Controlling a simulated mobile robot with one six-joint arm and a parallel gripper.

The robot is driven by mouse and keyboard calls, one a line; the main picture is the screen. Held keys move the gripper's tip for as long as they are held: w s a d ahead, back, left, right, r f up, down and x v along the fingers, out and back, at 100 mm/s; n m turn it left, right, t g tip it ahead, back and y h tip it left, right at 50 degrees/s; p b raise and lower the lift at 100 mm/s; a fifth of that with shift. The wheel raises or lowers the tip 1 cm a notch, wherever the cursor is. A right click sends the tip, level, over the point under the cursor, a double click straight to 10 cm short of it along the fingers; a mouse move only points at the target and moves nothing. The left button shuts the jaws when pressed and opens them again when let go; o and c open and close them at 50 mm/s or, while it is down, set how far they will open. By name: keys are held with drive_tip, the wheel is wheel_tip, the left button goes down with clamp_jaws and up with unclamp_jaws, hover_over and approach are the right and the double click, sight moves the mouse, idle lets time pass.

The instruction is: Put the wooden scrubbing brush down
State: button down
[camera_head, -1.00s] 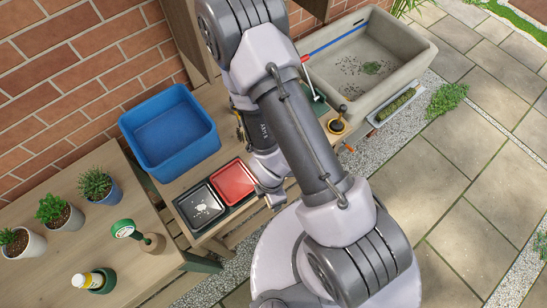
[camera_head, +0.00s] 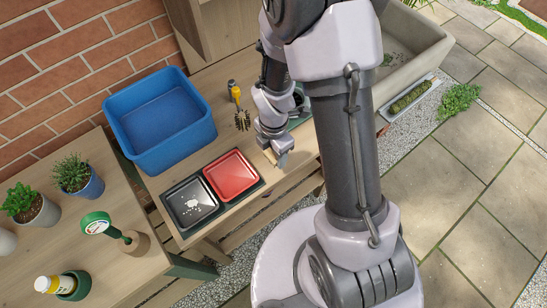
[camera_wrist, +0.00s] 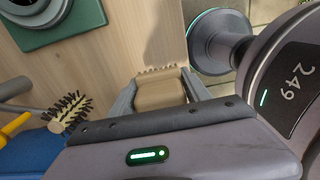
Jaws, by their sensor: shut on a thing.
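My gripper (camera_wrist: 161,96) is shut on the wooden scrubbing brush (camera_wrist: 160,92), a pale wooden block with a row of short tan bristles along its far edge. The brush sits between both fingers in the wrist view, with the bare wooden tabletop behind it. In the head view, my gripper (camera_head: 281,158) is over the bench, right of the red tray, near the front edge. The brush is small and mostly covered there. I cannot tell whether it touches the bench.
A red tray (camera_head: 231,177) and a black tray (camera_head: 191,203) with white bits lie to the left. A blue tub (camera_head: 160,120) stands behind them. A dark-bristled round brush (camera_head: 242,121) lies nearby, also showing in the wrist view (camera_wrist: 68,110). A stone trough (camera_head: 425,45) is at right.

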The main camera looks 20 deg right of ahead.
drive_tip(key=f+b, duration=0.1)
drive_tip(key=f, duration=0.1)
drive_tip(key=w+f+b, duration=0.1)
drive_tip(key=f, duration=0.1)
drive_tip(key=shift+d, duration=0.15)
drive_tip(key=shift+r, duration=0.2)
drive_tip(key=shift+f, duration=0.15)
drive_tip(key=c, duration=0.5)
unclamp_jaws()
wheel_tip(320, 180, up, 12)
drive_tip(key=p, duration=0.5)
drive_tip(key=shift+r, duration=0.25)
wheel_tip(320, 180, up, 8)
drive_tip(key=m+t, duration=0.1)
drive_tip(key=m, duration=0.5)
wheel_tip(320, 180, up, 11)
drive_tip(key=m+t+y, duration=0.1)
drive_tip(key=m+t, duration=0.2)
drive_tip(key=m, duration=0.7)
hover_over(274, 155)
drive_tip(key=s+a, duration=0.1)
drive_tip(key=s, duration=0.2)
drive_tip(key=s+a+r+m+t+y, duration=0.1)
drive_tip(key=s+r+m, duration=0.4)
drive_tip(key=m, duration=0.5)
drive_tip(key=shift+s+a+r+t, duration=0.4)
drive_tip(key=shift+s+a, duration=0.05)
drive_tip(key=shift+s, duration=0.35)
